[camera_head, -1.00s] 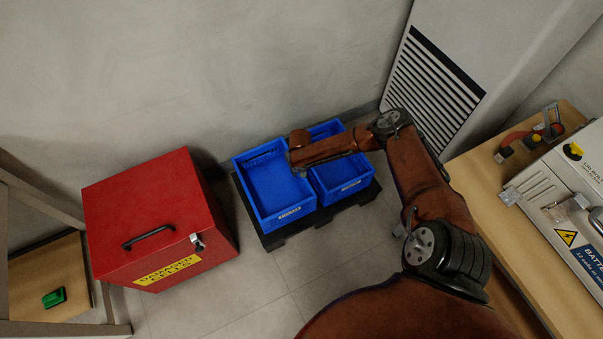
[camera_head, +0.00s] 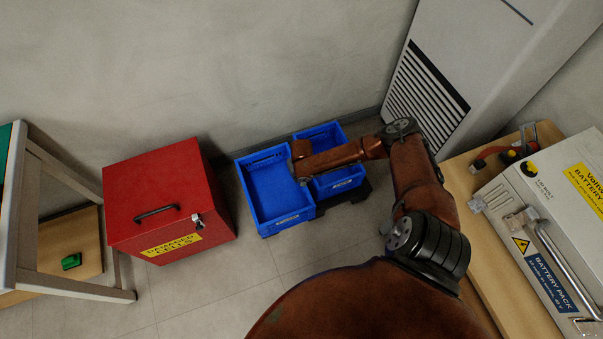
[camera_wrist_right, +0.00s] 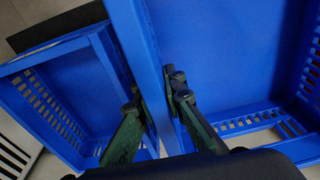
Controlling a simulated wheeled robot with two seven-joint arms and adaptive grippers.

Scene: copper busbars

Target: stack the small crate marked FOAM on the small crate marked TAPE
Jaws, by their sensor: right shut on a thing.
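Two small blue crates stand side by side in the head view, a left crate (camera_head: 270,190) and a right crate (camera_head: 343,180). Each has a pale front label, too small to read, so I cannot tell FOAM from TAPE. In the right wrist view the held crate (camera_wrist_right: 220,50) is close and the other crate (camera_wrist_right: 60,95) lies lower at left. The held crate looks raised above the dark pallet and upright. My left gripper is not in view.
A dark pallet (camera_head: 352,195) lies under the right crate. A red box marked DAMAGED CELLS (camera_head: 165,200) stands at left, with clear floor before it. A grey louvred cabinet (camera_head: 428,95) and a wooden bench with a battery pack (camera_head: 550,220) are at right. The wall is close behind.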

